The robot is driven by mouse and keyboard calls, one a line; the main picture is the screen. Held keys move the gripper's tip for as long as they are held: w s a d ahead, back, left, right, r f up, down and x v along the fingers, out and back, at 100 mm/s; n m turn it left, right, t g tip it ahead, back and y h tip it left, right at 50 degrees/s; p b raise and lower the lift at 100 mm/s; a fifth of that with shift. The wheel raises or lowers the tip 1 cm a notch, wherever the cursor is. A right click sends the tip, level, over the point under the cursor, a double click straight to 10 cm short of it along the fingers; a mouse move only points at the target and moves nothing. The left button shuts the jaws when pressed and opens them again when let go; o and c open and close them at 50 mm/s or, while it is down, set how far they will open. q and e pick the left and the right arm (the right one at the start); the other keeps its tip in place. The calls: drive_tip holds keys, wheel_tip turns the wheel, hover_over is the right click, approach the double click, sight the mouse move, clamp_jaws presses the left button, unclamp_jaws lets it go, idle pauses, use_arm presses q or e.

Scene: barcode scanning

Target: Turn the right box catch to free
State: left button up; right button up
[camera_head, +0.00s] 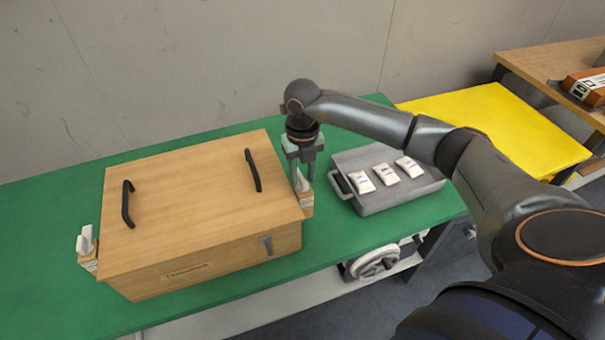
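A wooden box (195,215) with two black handles on its lid stands on the green table top. The right box catch (303,184) is a pale upright piece on a small wooden block at the box's right side. My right gripper (302,176) points down over this catch. Its two fingers are apart, with the catch's top between or just below them; contact cannot be made out, and the fingers partly hide the catch. A similar left catch (85,241) sits at the box's left side. My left gripper is not in view.
A grey case (400,198) with white packets on it lies right of the box. A yellow surface (500,125) and a wooden table with a carton (587,88) stand farther right. A wall rises behind.

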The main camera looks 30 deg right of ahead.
sight(302, 179)
drive_tip(key=shift+o, duration=0.3)
wheel_tip(302, 179, up, 12)
drive_tip(key=b, duration=0.1)
drive_tip(key=shift+r, duration=0.2)
idle(0.5)
